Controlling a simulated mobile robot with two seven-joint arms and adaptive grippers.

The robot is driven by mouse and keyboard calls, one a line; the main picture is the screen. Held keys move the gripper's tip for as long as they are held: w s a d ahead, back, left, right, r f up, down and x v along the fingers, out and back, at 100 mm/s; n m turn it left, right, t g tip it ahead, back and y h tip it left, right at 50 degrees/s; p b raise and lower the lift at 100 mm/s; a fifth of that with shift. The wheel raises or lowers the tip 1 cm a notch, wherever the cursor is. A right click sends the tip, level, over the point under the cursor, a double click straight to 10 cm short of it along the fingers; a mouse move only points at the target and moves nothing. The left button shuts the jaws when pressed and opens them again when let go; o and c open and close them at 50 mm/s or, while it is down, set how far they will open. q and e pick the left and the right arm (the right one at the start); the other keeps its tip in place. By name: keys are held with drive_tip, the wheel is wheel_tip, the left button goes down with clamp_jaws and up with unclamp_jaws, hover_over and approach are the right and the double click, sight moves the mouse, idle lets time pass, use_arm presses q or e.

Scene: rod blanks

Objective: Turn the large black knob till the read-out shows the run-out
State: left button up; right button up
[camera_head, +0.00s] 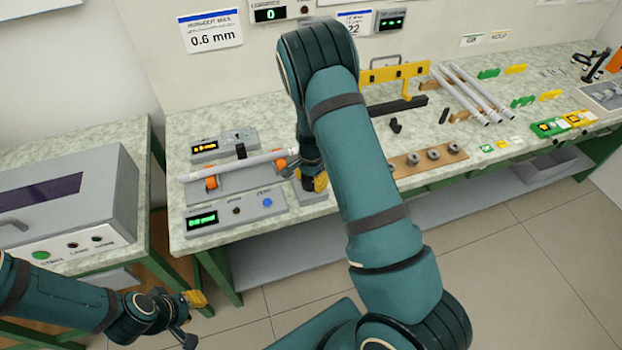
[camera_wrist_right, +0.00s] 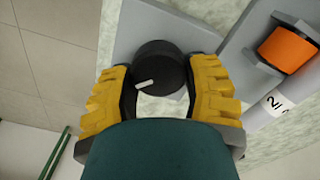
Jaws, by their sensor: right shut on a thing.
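The large black knob (camera_wrist_right: 160,68) with a white pointer mark sits on a grey plate in the right wrist view. My right gripper (camera_wrist_right: 162,90) is shut on it, with a yellow finger on each side. In the head view my right gripper (camera_head: 315,183) is at the right end of the roller fixture, and its arm and fingers mostly hide the knob. A read-out (camera_head: 202,220) with green characters too small to read surely stands at the fixture's front left. My left gripper (camera_head: 192,318) hangs low, away from the bench; its opening is unclear.
A pale rod (camera_head: 235,166) lies on orange rollers (camera_head: 211,183). A box with an orange display (camera_head: 205,148) stands behind it. A wall sign (camera_head: 212,38) reads 0.6 mm. A grey machine (camera_head: 70,200) is at left. A wooden block with rings (camera_head: 428,160) is right of my right gripper.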

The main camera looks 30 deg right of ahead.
sight(311, 180)
idle(0.4)
drive_tip(key=o, duration=1.2)
wheel_tip(311, 180, up, 12)
